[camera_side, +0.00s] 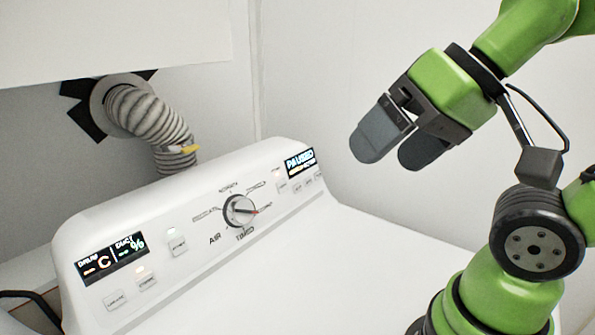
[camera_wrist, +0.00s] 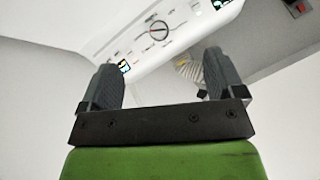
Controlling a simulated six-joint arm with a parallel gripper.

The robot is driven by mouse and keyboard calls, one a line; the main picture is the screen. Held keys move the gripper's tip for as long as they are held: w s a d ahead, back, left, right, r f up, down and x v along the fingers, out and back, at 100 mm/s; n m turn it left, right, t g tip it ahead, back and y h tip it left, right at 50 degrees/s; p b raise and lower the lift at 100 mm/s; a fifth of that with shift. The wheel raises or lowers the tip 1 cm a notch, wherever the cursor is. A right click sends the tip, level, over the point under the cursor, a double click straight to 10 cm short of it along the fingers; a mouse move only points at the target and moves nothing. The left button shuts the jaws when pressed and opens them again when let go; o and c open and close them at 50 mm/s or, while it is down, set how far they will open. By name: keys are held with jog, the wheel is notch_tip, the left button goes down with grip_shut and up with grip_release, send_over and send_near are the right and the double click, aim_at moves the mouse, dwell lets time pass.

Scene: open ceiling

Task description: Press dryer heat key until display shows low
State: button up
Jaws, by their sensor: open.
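The dryer's white control panel (camera_side: 200,238) slopes across the lower left of the side view, and shows at the top of the wrist view (camera_wrist: 135,50). A round dial (camera_side: 240,209) sits mid-panel; it also shows in the wrist view (camera_wrist: 159,31). A display (camera_side: 300,163) at the panel's right end reads PAUSED, with small keys (camera_side: 297,187) below it. A left display (camera_side: 112,258) shows drum and duct readouts. More keys sit below and beside it. The heat key's label is too small to read. My gripper (camera_side: 392,151) is open and empty, above and right of the panel, touching nothing.
A ribbed grey hose (camera_side: 150,115) with a yellow piece rises behind the panel. A white cabinet or shelf (camera_side: 110,35) overhangs the upper left. The white dryer top (camera_side: 385,240) right of the panel is clear. A red switch (camera_wrist: 299,7) shows in the wrist view.

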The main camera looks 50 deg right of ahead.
grip_shut()
dwell(1.6)
